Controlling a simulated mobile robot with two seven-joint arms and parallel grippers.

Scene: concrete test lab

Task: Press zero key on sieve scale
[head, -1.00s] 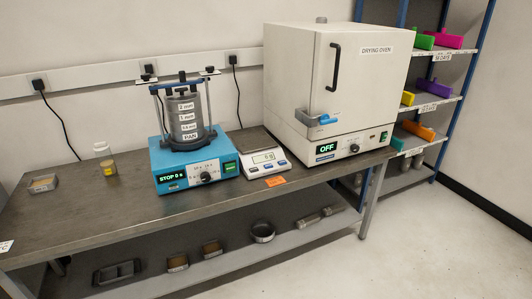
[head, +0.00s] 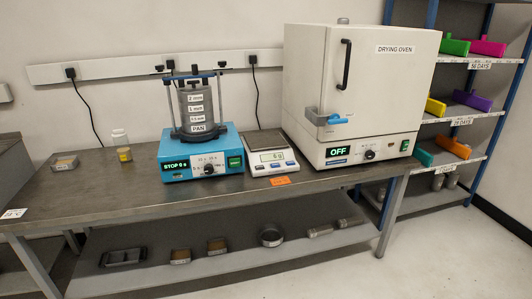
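The sieve scale (head: 269,158) is a small white balance with a grey weighing plate at its back, on the bench between the blue sieve shaker and the drying oven. Its display (head: 272,156) shows a short reading that looks like 0 g or 6 g. A row of small blue keys (head: 274,167) lies along its front edge; their labels are too small to read. The plate looks empty. Neither of my grippers is in view.
The blue sieve shaker (head: 201,155) with its sieve stack stands left of the scale. The drying oven (head: 355,95) stands close on the right. An orange tag (head: 281,181) lies before the scale. Bare bench (head: 110,196) lies at left; open floor (head: 440,255) at right front.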

